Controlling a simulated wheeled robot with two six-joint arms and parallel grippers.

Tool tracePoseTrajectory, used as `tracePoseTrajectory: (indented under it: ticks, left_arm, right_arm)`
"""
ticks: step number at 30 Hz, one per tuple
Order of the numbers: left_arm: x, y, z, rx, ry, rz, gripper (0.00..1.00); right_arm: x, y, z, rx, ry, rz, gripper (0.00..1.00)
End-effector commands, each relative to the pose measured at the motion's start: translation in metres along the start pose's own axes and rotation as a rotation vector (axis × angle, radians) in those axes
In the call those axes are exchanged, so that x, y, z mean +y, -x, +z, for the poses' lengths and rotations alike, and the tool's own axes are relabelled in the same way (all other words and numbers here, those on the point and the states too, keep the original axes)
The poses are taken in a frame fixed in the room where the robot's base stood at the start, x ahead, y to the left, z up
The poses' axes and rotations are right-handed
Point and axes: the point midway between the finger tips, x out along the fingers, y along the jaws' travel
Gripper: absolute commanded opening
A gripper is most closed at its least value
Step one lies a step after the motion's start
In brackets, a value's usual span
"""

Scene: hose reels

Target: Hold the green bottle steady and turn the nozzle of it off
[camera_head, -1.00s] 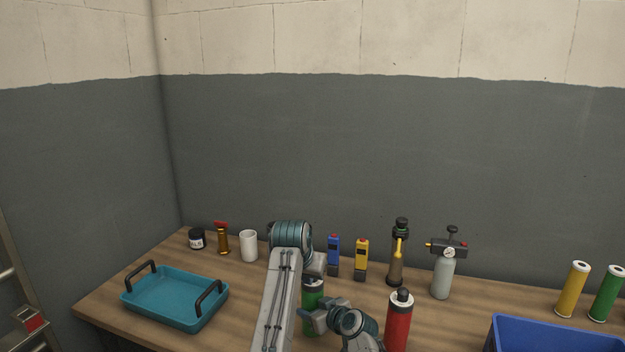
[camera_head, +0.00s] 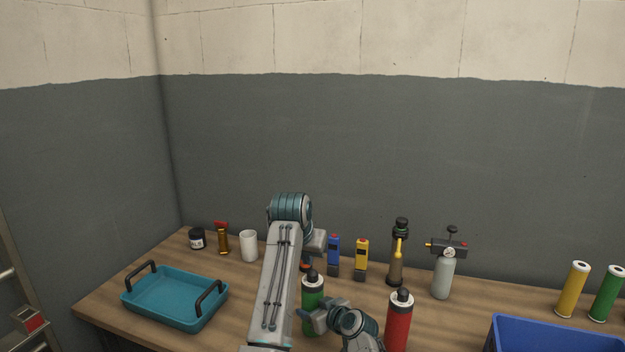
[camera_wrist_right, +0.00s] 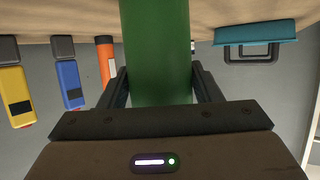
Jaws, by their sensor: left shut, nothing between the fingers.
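The green bottle (camera_head: 313,292) stands upright on the table with a black nozzle top (camera_head: 312,275). My right gripper (camera_head: 309,318) is at its side, low in the head view. In the right wrist view the green body (camera_wrist_right: 158,60) fills the space between the two fingers of the right gripper (camera_wrist_right: 161,82), which close on it from both sides. My left gripper (camera_head: 316,243) is above and a little behind the nozzle top, apart from it, shut and empty. Its fingertips are hard to make out behind the arm.
A red bottle (camera_head: 398,325) stands close to the right of my right arm. Blue (camera_head: 333,255) and yellow (camera_head: 361,258) devices stand behind. A teal tray (camera_head: 160,309) lies left, a blue bin (camera_head: 545,334) right. An orange cylinder (camera_wrist_right: 105,62) shows beside the bottle.

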Motion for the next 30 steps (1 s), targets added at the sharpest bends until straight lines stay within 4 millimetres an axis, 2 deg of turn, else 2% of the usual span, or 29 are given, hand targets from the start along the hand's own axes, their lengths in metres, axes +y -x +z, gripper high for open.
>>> tracePoseTrajectory:
  ticks: [1,3,11,16,20,30]
  left_arm:
    - [0.0,0.0,0.0,0.0,0.0,0.0,0.0]
    - [0.0,0.0,0.0,0.0,0.0,0.0,0.0]
    - [0.0,0.0,0.0,0.0,0.0,0.0,0.0]
    - [0.0,0.0,0.0,0.0,0.0,0.0,0.0]
    - [0.0,0.0,0.0,0.0,0.0,0.0,0.0]
    - [0.0,0.0,0.0,0.0,0.0,0.0,0.0]
  right_arm:
    - [0.0,0.0,0.001,-0.001,0.0,0.0,0.69]
    - [0.0,0.0,0.001,-0.001,0.0,0.0,0.81]
    - [0.0,0.0,0.0,0.0,0.0,0.0,0.81]
    - [0.0,0.007,0.001,0.001,-0.001,0.001,0.81]
    - [0.0,0.023,0.001,0.001,0.001,0.001,0.81]
    - [0.001,0.085,0.001,0.0,0.0,0.002,0.81]
